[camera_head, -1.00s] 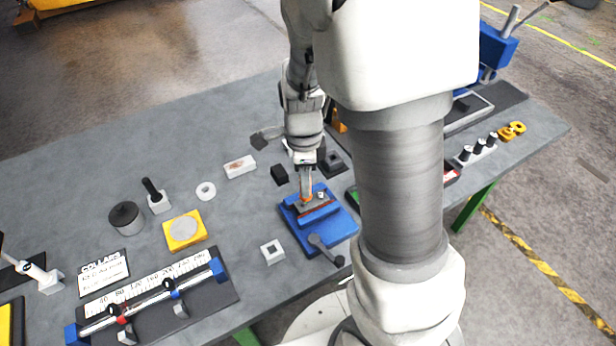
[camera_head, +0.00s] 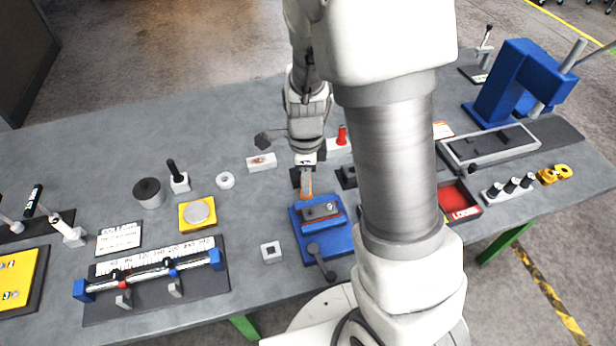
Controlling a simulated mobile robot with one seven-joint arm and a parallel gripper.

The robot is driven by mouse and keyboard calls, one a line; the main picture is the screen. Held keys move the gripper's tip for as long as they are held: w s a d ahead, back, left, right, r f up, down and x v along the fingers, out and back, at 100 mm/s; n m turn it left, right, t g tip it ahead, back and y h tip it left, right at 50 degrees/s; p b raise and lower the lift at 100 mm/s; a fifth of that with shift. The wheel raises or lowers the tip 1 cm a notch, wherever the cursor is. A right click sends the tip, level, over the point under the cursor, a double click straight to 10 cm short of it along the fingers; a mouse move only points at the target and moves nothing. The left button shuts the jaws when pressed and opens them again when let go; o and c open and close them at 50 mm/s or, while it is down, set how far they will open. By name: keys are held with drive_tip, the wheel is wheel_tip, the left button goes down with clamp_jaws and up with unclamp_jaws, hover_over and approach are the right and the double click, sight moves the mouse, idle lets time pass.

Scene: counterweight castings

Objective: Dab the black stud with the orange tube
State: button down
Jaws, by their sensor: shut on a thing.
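My gripper (camera_head: 306,184) points down and is shut on a small orange item (camera_head: 306,196), which looks like the orange tube and is mostly hidden by the fingers. It is at the back left edge of a blue vise (camera_head: 340,240). The vise holds a grey metal part (camera_head: 321,210) between its jaws, just right of and in front of my fingertips. I cannot make out a black stud on that part at this size. I cannot tell whether the orange tip touches anything.
A dark block (camera_head: 296,177) is just behind my gripper, and a dark square fixture (camera_head: 347,177) is to its right. The vise handle (camera_head: 320,262) sticks out at the front. A white square block (camera_head: 271,252) is left of the vise. My arm hides part of the bench.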

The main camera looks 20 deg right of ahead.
idle(0.6)
drive_tip(key=shift+f+b, duration=1.5)
drive_tip(key=shift+f, duration=0.75)
drive_tip(key=shift+p, duration=0.45)
drive_tip(key=shift+f+b, duration=0.6)
drive_tip(key=shift+f, duration=0.3)
idle(2.0)
drive_tip(key=shift+r, duration=0.15)
drive_tip(key=shift+r+p, duration=2.8)
drive_tip(key=shift+r, duration=0.15)
drive_tip(key=shift+f, duration=0.1)
